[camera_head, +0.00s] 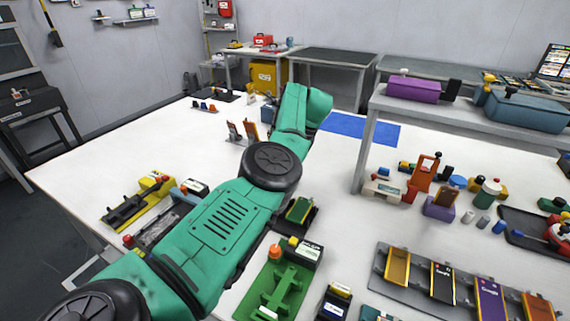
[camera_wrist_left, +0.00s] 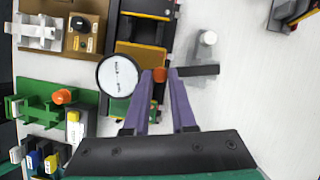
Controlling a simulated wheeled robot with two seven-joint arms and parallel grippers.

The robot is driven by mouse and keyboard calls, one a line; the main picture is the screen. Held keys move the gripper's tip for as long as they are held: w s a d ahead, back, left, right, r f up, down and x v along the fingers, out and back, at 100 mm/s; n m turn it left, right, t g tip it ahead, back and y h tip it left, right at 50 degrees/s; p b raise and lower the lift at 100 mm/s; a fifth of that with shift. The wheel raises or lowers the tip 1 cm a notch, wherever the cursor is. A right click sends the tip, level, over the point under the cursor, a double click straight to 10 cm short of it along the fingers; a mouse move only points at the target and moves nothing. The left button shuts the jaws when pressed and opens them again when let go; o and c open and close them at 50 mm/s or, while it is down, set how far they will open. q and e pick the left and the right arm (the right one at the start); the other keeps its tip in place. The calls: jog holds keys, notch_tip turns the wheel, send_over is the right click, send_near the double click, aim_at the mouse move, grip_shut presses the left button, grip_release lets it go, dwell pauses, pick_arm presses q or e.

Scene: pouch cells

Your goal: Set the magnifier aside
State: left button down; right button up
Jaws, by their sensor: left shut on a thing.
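The magnifier shows in the left wrist view as a round pale lens (camera_wrist_left: 118,76) with a dark rim, an orange collar and a dark handle (camera_wrist_left: 200,70) pointing right. My left gripper (camera_wrist_left: 160,76) has its purple fingers shut on the orange collar. The lens is left of the fingers and overlaps a dark fixture with an amber plate (camera_wrist_left: 150,52) in the picture. I cannot tell its height above the table. In the head view my teal left arm hides the gripper and the magnifier. My right gripper is in neither view.
A green fixture (camera_head: 281,289) stands in front. A grey rack (camera_head: 377,284) with several coloured cells lies at front right. A blue mat (camera_head: 360,128) lies clear on the white table. A raised shelf (camera_head: 440,113) stands at right. White tabletop right of the handle is mostly bare.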

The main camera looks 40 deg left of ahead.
pick_arm(q)
jog(key=c, duration=0.7)
grip_release()
notch_tip(320, 180, up, 20)
jog(key=p, duration=1.6)
jog(key=shift+p, duration=0.4)
